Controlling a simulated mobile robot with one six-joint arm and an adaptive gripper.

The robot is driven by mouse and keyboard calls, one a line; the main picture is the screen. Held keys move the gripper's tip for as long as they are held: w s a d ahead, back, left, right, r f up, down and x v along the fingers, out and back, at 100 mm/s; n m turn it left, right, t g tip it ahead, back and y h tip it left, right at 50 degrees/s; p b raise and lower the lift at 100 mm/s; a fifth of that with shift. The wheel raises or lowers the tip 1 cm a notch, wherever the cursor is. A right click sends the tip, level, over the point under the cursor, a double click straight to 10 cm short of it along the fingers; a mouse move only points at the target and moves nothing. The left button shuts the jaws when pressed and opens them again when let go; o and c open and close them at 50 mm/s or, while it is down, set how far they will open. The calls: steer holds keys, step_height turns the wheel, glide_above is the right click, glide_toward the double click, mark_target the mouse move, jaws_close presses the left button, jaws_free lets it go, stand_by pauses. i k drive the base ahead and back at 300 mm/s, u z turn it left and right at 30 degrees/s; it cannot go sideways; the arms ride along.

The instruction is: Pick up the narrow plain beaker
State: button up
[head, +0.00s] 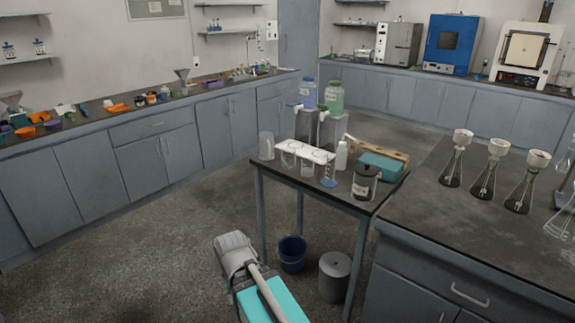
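Clear glass vessels stand on the small dark table (346,203) in the middle of the head view. A tall, narrow, plain-looking beaker (266,146) stands upright at the table's left corner. Two shorter clear beakers, one left (288,157) and one right (307,164), stand to its right. Fine markings on the glass are too small to tell. My folded grey arm shows at the bottom, in front of the table and apart from the glassware. My gripper's fingers cannot be seen.
A blue-footed cylinder (329,171), white wash bottle (341,155), dark lidded jar (365,183) and teal box (381,166) crowd the table. A blue bucket (292,254) and grey bin (334,277) stand below. Flasks (484,185) line the right counter. The left floor is clear.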

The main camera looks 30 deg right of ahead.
mark_target(307, 171)
steer(key=z, duration=0.25)
steer(key=i, duration=1.05)
steer(key=z, duration=0.85)
